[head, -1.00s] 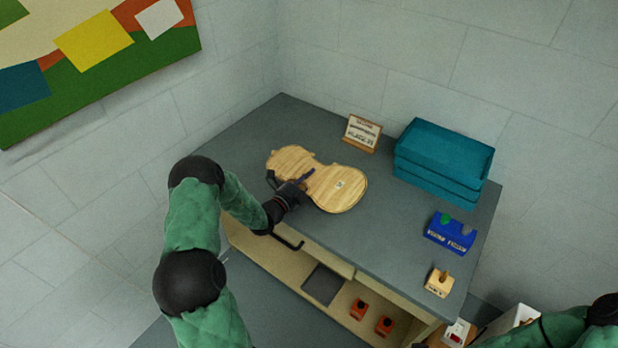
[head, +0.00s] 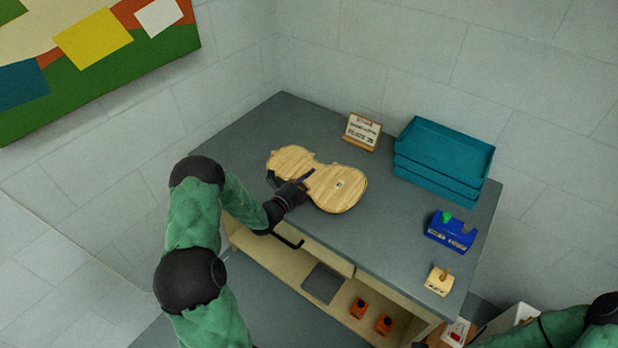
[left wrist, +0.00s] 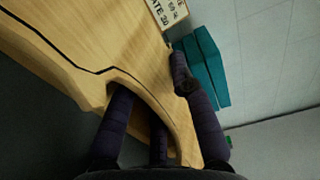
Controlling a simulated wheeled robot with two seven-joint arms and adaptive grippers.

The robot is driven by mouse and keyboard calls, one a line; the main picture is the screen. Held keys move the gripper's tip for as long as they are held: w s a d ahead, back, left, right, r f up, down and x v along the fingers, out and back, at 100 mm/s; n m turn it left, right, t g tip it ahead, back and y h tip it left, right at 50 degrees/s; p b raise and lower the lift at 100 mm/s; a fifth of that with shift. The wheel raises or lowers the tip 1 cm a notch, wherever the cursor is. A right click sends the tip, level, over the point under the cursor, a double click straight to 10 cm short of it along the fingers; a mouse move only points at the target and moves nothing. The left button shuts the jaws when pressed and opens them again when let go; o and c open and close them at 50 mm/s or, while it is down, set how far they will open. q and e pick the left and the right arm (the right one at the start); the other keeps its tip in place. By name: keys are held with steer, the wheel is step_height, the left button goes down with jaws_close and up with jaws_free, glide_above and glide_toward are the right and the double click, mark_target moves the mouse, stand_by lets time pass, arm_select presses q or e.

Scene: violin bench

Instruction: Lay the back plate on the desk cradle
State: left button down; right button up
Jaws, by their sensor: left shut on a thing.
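I cannot tell whether the plate touches a support. My right gripper is not visible.
A small sign (head: 362,131) and teal stacked trays (head: 443,160) stand at the back. A blue holder (head: 450,232) and a wooden block (head: 439,281) are on the right. The desk between plate and block is clear. Orange items (head: 359,308) sit on the shelf below.

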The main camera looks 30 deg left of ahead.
arm_select(q)
steer(key=c, duration=1)
jaws_free()
steer(key=s, duration=0.4)
steer(key=s+a, duration=0.1)
steer(key=s, duration=0.7)
steer(key=shift+a, duration=0.15)
